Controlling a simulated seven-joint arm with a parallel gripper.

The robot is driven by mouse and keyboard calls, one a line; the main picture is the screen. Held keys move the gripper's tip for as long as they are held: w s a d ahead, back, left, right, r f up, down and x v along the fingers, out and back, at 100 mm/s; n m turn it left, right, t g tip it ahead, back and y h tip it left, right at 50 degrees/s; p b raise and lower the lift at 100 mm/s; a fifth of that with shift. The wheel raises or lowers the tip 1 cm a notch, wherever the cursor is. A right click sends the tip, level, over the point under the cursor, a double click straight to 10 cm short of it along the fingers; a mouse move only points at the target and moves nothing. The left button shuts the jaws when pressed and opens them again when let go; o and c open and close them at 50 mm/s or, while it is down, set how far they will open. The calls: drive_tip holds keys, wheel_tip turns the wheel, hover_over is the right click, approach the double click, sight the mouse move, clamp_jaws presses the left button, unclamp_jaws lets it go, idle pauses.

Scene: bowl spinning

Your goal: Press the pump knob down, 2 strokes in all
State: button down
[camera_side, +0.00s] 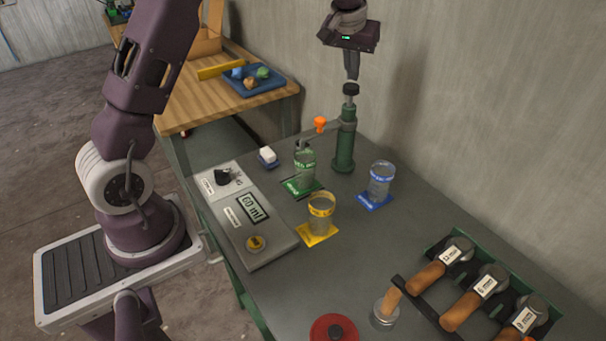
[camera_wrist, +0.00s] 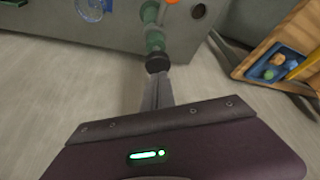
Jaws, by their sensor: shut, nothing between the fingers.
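The pump (camera_side: 345,145) is a green column with a black knob (camera_side: 350,89) on top and a spout to the left with an orange part (camera_side: 320,123). My gripper (camera_side: 351,78) is shut and empty, pointing down right above the knob. Whether its tips touch the knob, I cannot tell. In the wrist view the black knob (camera_wrist: 157,62) lies just beyond the tips of my gripper (camera_wrist: 158,78). A glass on a green mat (camera_side: 305,168) stands under or near the spout. A panel (camera_side: 252,207) has a display reading 60 ml.
A glass on a blue mat (camera_side: 381,180) stands right of the pump, and one on a yellow mat (camera_side: 320,208) in front. A rack (camera_side: 470,285) with wooden-handled tools is at the front right. The wall is close behind the pump.

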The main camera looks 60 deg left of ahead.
sight(351, 86)
drive_tip(key=shift+f, duration=1.95)
drive_tip(key=shift+r, duration=2)
drive_tip(key=shift+f, duration=0.1)
drive_tip(key=shift+f, duration=1.9)
drive_tip(key=shift+r, duration=2)
